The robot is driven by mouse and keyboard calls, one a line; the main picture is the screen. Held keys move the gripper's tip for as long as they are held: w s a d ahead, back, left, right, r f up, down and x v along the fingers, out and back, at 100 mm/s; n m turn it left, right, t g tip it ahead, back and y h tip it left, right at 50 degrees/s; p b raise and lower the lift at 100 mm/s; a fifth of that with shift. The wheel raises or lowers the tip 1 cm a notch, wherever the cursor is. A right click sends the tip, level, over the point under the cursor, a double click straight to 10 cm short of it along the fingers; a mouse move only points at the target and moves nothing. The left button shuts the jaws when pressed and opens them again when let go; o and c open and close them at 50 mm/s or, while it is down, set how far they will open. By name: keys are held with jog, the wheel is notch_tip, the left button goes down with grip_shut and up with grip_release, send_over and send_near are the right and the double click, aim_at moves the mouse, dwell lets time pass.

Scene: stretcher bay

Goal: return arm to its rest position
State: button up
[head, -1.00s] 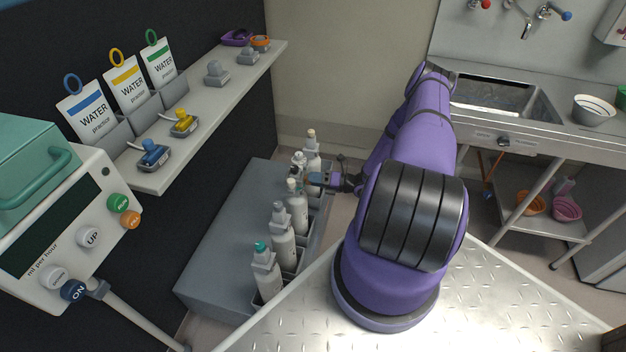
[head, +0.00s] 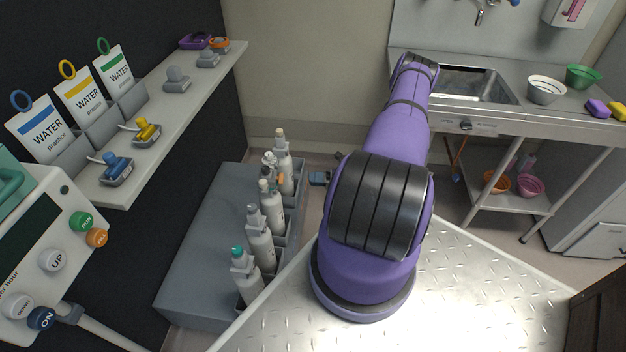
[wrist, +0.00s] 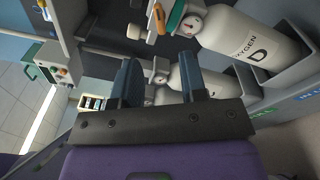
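My purple arm rises from the metal deck and reaches away toward the sink side, folded so that its forearm is mostly hidden behind the upper links. My gripper (head: 321,178) shows only in part in the head view, beside the right side of the bottle rack, apart from the bottles. In the wrist view my gripper (wrist: 164,82) has its two dark blue fingers apart with a gap between them and nothing held. Grey-white oxygen bottles (wrist: 250,40) appear beyond the fingers.
The grey rack (head: 195,245) holds several bottles left of my arm. A shelf (head: 185,100) carries water bags and connectors. A pump with buttons (head: 40,260) stands at left. A sink bench (head: 470,115) with bowls is at right. Bare deck (head: 480,290) surrounds my arm's base.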

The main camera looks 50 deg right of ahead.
dwell(0.3)
